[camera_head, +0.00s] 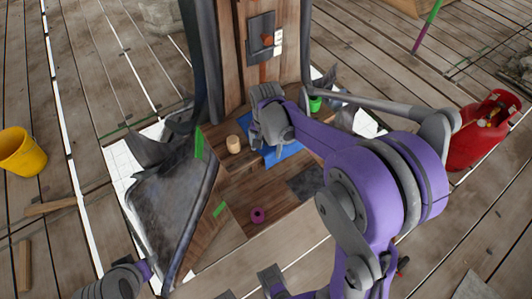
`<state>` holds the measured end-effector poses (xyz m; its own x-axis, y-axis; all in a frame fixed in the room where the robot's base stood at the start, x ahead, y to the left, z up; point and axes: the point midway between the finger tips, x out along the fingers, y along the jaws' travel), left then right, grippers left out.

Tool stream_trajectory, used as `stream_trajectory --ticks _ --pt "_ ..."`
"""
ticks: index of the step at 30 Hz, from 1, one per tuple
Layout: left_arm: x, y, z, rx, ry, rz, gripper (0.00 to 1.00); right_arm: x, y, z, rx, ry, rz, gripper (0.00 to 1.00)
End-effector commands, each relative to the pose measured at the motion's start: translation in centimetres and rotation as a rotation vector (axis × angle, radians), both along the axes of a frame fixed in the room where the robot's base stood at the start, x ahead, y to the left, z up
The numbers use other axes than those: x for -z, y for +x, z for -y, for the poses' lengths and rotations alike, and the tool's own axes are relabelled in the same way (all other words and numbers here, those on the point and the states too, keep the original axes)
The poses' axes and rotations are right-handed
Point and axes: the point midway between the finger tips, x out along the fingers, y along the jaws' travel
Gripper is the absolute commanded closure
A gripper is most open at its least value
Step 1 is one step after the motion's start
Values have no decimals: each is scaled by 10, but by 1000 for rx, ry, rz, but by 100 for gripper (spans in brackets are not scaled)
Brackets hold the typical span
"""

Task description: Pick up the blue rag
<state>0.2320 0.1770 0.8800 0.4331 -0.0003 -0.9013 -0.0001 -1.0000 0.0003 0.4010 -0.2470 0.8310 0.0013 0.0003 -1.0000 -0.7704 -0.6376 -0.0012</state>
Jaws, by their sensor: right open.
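The blue rag (286,153) lies flat on the wooden ledge at the foot of the wooden post, in the middle of the view. My right gripper (268,130) is over the rag's back left part and hides some of it. Its jaws are open, and nothing shows between them. I cannot tell whether the fingertips touch the rag. A piece of my left arm shows at the lower left edge, but its jaws do not show.
A wooden cylinder (233,144) stands left of the rag, and a magenta ring (257,215) lies in front. A green cup-like thing (315,104) is behind right. Grey sheeting (165,205) slopes at left. A yellow bucket (22,152) and a red container (480,130) flank the ledge.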

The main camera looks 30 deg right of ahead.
Motion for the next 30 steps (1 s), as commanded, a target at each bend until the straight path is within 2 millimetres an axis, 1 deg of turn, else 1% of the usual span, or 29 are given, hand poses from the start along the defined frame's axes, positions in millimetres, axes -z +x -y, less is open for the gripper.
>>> stream_trajectory --ticks 1,2,27,28,30 --pt "0 0 0 0 0 0 50 1 -1 0 0 -1 -2 18" --pt "0 0 0 0 0 0 50 1 -1 1 0 -1 -2 20" --pt "0 0 0 0 0 0 50 1 -1 1 0 -1 -2 96" --pt "0 0 0 0 0 0 50 1 0 1 0 -1 -2 99" --pt "0 0 0 0 0 0 50 1 0 1 0 -1 0 100"
